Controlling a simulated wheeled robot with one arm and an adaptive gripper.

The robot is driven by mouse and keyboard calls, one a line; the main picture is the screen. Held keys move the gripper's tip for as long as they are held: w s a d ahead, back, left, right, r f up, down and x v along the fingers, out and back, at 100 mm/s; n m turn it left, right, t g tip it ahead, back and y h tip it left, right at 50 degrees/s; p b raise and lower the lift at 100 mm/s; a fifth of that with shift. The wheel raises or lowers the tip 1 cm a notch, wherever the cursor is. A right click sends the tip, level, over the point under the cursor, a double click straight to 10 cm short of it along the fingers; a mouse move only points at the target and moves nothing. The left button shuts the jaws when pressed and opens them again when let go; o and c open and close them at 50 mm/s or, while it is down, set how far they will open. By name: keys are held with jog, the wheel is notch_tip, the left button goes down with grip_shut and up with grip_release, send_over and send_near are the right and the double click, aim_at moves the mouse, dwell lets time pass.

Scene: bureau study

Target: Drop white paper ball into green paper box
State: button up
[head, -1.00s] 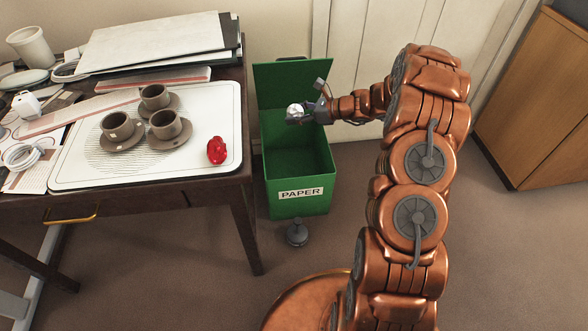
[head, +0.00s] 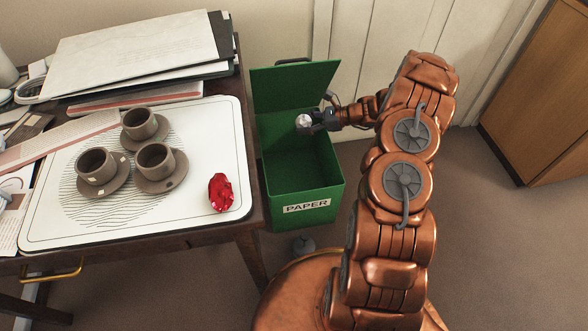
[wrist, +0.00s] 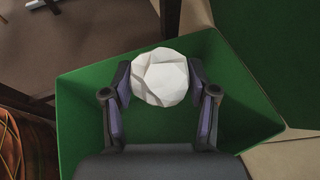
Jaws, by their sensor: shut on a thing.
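The white paper ball (wrist: 160,77) is held between the two fingers of my gripper (wrist: 160,85) in the wrist view. In the head view the ball (head: 303,121) shows small and white at the tip of my gripper (head: 308,123). The green paper box (head: 314,210), labelled PAPER, stands on the floor with its lid raised at the back. My gripper reaches in from the right, over the box opening. In the wrist view the green box (wrist: 84,110) lies below and around the ball, and its floor is partly hidden by the ball and gripper.
A dark wooden desk (head: 250,225) stands directly left of the box. A white tray (head: 215,125) on it carries cups on saucers and a red gem (head: 220,193). A grey pedal (head: 302,245) sits at the box's front. A wooden cabinet (head: 545,110) stands at the right.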

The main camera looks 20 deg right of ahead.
jog(key=f+b, duration=0.1)
jog(key=f, duration=0.1)
jog(key=f+b, duration=0.1)
jog(key=f, duration=0.1)
jog(key=f+b, duration=0.1)
jog(key=b, duration=0.1)
jog(key=shift+w+a+f, duration=0.1)
jog(key=shift+a+f, duration=0.2)
jog(key=shift+f, duration=0.1)
jog(key=o, duration=0.8)
jog(key=shift+c, duration=0.2)
jog(key=v, duration=1.2)
jog(key=shift+d, duration=0.1)
